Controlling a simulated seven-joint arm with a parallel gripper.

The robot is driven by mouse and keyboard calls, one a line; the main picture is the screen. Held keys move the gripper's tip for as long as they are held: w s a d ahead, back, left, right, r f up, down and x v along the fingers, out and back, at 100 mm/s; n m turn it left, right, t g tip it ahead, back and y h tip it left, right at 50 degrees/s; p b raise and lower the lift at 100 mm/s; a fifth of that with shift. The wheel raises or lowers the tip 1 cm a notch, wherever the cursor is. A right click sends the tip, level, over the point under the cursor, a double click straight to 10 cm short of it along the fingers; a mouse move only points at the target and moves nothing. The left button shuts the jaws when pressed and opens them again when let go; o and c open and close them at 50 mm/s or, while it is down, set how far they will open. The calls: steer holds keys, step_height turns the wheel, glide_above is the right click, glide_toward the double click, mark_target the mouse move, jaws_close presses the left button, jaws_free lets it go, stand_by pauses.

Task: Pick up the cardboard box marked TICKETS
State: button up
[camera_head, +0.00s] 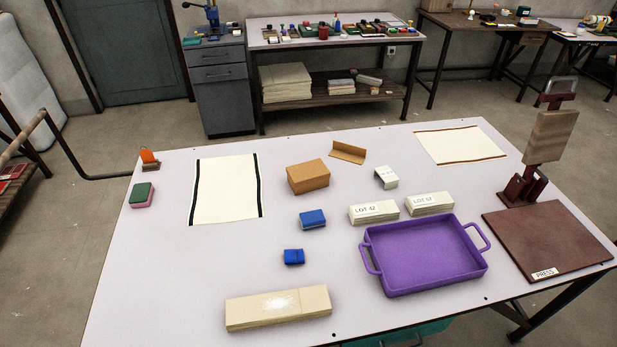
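A small white box (386,177) with dark marks too small to read stands to the right. My gripper is not in view, and nothing touches the brown box.
On the pale table (170,280) are a purple tray (372,278), stacks marked LOT 42 (374,212) and LOT 57 (430,203), blue blocks (312,219), a cream stack (278,308), and striped cloths (226,190). A press (548,245) stands right. The left front is clear.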

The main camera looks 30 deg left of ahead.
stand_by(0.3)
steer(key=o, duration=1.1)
